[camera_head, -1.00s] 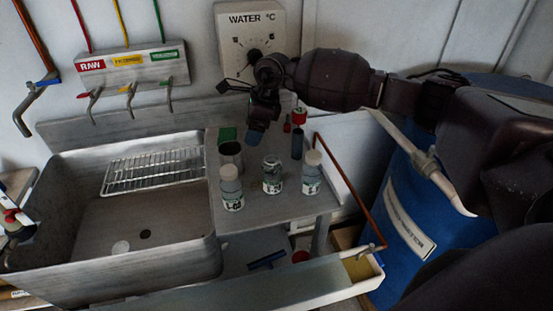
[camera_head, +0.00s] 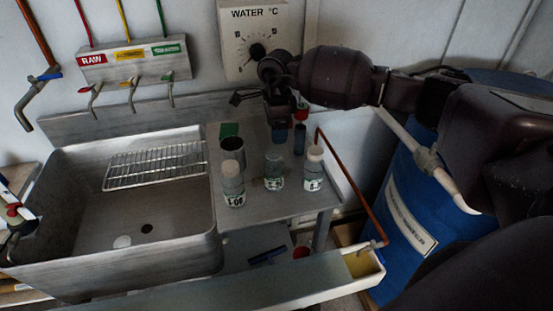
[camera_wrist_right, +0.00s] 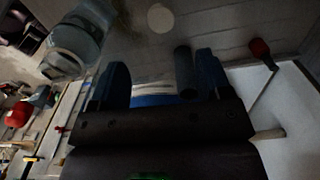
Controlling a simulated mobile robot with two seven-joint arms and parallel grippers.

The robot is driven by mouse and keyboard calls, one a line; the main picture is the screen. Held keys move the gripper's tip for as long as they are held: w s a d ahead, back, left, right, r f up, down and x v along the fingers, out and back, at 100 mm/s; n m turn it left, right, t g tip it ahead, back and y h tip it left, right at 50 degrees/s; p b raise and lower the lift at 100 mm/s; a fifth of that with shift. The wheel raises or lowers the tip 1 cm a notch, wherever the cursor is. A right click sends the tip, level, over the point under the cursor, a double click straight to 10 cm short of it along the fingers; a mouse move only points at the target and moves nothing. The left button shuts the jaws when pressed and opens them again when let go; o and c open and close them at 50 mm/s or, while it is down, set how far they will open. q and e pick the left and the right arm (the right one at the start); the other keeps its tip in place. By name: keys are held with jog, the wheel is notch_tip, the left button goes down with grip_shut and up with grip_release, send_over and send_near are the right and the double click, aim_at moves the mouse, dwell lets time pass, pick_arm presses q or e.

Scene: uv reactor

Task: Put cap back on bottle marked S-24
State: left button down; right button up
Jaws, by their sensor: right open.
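Three clear labelled bottles stand upright on the steel bench: a left one (camera_head: 232,187), a middle one (camera_head: 274,175) and a right one (camera_head: 313,173). The left and right ones have pale caps; the middle one's top is too blurred to judge. The labels are too small to read surely. My right gripper (camera_head: 281,132) is open, pointing down behind the middle bottle. Its blue fingers (camera_wrist_right: 160,78) show apart in the wrist view. A pale round disc (camera_wrist_right: 160,18), perhaps a cap, shows beyond them, with a clear bottle (camera_wrist_right: 78,40) at upper left.
A metal cup (camera_head: 232,149) stands behind the left bottle. A dark tube (camera_head: 299,140) is close beside my right gripper. The sink (camera_head: 85,240) with a wire rack (camera_head: 155,165) lies left, with a white disc (camera_head: 122,242) in it. A blue barrel (camera_head: 400,205) stands right.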

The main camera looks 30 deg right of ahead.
jog(key=shift+f, duration=5.1)
jog(key=shift+c, duration=0.4)
jog(key=c, duration=1)
